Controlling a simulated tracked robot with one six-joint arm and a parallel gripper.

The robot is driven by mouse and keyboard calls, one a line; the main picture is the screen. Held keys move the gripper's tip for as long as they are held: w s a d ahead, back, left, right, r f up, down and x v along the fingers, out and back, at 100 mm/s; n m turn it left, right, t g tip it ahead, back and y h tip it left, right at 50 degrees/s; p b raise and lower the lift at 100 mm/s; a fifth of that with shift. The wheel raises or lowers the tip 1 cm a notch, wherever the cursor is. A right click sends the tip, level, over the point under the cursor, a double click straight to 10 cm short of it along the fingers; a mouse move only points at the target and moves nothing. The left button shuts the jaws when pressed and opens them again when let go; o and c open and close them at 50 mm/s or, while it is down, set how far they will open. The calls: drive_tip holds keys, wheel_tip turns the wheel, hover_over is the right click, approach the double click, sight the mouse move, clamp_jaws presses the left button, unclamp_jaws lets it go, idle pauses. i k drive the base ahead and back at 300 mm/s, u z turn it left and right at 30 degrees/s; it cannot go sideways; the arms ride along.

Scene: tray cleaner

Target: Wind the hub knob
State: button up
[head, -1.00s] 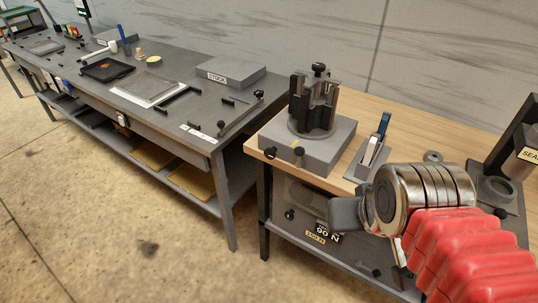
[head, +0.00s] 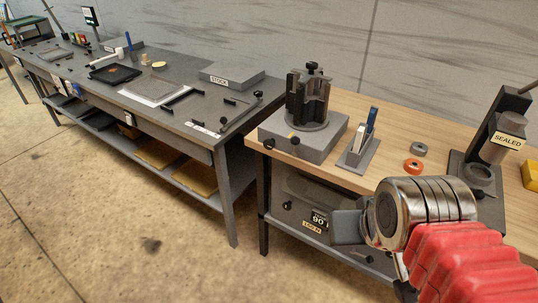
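A dark upright clamp-like hub fixture (head: 307,105) stands on a grey block (head: 303,140) on the wooden bench in the head view. A small black knob (head: 312,66) tops it, and I take this to be the hub knob. Another black knob (head: 268,143) sits on the block's front left. My gripper (head: 347,226) is a grey piece at the end of my red and silver arm, low right of the fixture and apart from it. The arm hides part of it, and I cannot see whether its fingers are open or shut.
A holder (head: 359,155) with blue and white tools stands right of the fixture. An orange ring (head: 413,166), a grey ring (head: 419,149) and a stand labelled SEALED (head: 507,139) are further right. The long grey table (head: 180,60) stands left. Floor in front is clear.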

sight(268, 143)
drive_tip(key=k, duration=0.95)
drive_tip(key=u, duration=0.3)
drive_tip(key=i, duration=0.55)
drive_tip(key=u, duration=0.8)
drive_tip(key=i, duration=1.65)
drive_tip(key=z, duration=0.5)
